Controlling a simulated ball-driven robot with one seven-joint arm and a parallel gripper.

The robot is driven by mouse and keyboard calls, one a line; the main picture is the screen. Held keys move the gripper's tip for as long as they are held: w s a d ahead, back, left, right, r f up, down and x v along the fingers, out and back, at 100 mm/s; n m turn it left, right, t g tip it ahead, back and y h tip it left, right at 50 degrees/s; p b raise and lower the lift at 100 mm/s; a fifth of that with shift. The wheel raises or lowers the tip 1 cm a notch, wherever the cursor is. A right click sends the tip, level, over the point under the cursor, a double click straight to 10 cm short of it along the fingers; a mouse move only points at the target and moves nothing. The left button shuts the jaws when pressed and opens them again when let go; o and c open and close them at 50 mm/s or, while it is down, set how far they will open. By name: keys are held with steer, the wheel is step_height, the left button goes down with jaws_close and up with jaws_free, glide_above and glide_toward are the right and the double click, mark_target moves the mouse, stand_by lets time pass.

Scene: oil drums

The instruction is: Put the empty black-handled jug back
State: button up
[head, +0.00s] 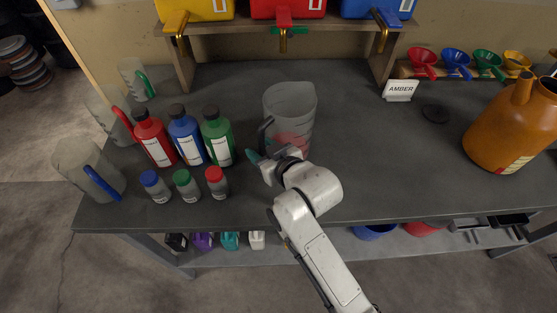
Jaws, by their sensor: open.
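The black-handled jug (291,103) stands upright on the dark bench, in the middle of the head view. It is clear grey, with its dark handle on its left side. A reddish patch shows low on its wall; I cannot tell whether this is a marking or contents. My gripper (262,158) is open at the jug's near left side, just below the handle. A teal fingertip points left. The picture does not show whether a finger touches the jug, and my wrist hides part of its base.
Red (154,138), blue (187,136) and green (217,137) bottles stand left, small capped bottles before them. Jugs with green (134,79), red (108,112) and blue (88,168) handles line the left edge. An orange can (510,122) stands right.

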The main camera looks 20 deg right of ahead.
steer(key=b+v, duration=0.1)
steer(key=v, duration=0.9)
steer(key=shift+d, duration=0.15)
